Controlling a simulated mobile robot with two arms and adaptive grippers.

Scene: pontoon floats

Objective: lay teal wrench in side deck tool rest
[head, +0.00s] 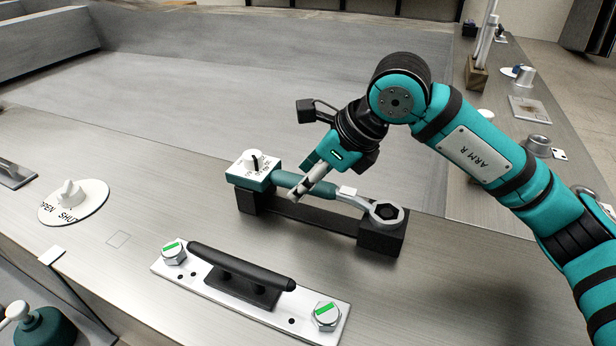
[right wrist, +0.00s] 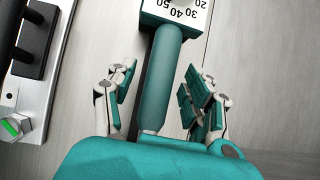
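The teal wrench (head: 290,180) has a teal handle, a silver ring head (head: 386,212) at its right end, and a teal box with a white dial face (head: 254,162) at its left end. It lies along the black side deck tool rest (head: 300,212), the ring head over the right block and the dial box over the left block. My right gripper (head: 305,192) is at the handle. In the right wrist view, its open fingers (right wrist: 160,98) stand either side of the wrench handle (right wrist: 166,75), with gaps on both sides. My left gripper is not in view.
A black cleat on a white plate (head: 240,283) with two green-marked bolts lies in front of the tool rest. A white OPEN/SHUT dial (head: 72,200) is to the left. Several fittings and a plate (head: 530,109) are on the right deck. Bare deck lies right of the rest.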

